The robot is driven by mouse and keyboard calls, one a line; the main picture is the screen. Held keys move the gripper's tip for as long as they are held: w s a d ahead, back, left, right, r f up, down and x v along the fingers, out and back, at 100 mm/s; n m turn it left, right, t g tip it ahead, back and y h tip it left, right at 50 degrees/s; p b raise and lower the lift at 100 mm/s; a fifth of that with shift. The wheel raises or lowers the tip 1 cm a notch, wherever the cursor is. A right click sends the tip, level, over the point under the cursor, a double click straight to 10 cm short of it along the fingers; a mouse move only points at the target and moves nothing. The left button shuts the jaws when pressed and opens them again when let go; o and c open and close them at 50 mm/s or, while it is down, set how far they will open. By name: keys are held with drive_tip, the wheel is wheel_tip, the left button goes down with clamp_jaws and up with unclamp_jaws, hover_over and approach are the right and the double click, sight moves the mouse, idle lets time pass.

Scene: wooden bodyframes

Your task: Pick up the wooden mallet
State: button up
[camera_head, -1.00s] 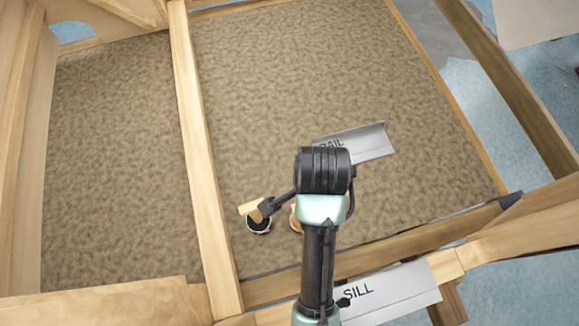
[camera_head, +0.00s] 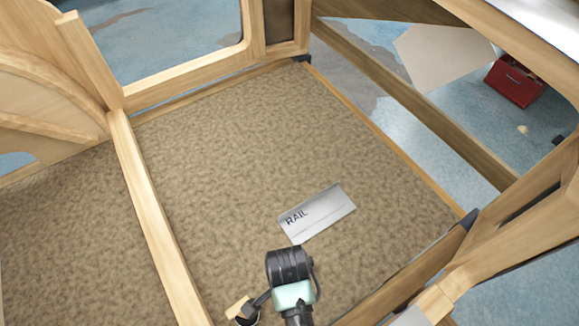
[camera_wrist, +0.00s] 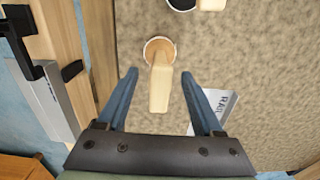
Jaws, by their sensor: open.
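The wooden mallet (camera_wrist: 159,92) shows in the wrist view with a pale handle and a round head with a tan rim. My gripper (camera_wrist: 159,74) is open, with one blue finger on each side of the handle. I cannot tell how far above the handle the fingers are. A second tool (camera_wrist: 211,4) with a pale wooden handle and a black-rimmed head lies at the top edge of the wrist view. It also shows in the head view (camera_head: 238,308), at the bottom beside my arm. There my arm hides the wooden mallet and my gripper.
A grey plate marked RAIL (camera_head: 318,213) lies on the brown carpet-like panel (camera_head: 230,150). It also shows right of my fingers in the wrist view (camera_wrist: 222,102). Wooden beams (camera_head: 155,220) border the panel. A red toolbox (camera_head: 516,80) stands on the floor beyond.

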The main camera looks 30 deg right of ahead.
drive_tip(key=f, duration=0.4)
drive_tip(key=shift+d+f, duration=0.2)
clamp_jaws()
